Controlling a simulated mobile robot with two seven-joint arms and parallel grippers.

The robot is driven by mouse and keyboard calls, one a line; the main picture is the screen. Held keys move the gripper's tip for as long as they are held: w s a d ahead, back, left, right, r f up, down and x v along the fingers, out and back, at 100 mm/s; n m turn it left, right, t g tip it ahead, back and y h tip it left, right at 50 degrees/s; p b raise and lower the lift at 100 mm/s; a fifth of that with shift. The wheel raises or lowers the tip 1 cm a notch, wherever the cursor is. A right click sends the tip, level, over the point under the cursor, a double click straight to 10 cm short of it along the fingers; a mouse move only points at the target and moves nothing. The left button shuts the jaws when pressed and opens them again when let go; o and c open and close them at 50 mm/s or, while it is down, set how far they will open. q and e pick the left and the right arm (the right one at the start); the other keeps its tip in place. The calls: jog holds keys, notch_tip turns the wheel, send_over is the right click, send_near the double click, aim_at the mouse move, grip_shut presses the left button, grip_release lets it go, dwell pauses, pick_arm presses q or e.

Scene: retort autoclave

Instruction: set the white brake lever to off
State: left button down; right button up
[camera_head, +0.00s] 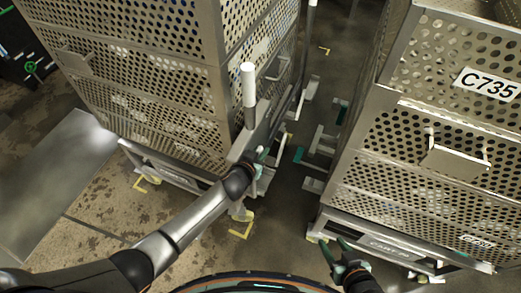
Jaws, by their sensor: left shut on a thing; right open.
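My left gripper (262,157) is low at the near corner of the left cart (150,95), below a grey bar. It is shut on what appears to be the white brake lever (281,148), a thin pale bar by the cart's base. The gripped part is small and partly hidden by the fingers, and the lever's setting cannot be read. My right gripper (336,250) is open and empty, in front of the lower frame of the right cart (410,155).
An upright post with a white cylindrical top (248,85) stands above my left gripper at the cart corner. The right cart has a "C735" label (487,83) and a protruding handle (457,160).

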pick_arm(q)
jog(key=c, duration=0.8)
grip_release()
jog(key=shift+a, duration=0.1)
jog(key=shift+a, duration=0.1)
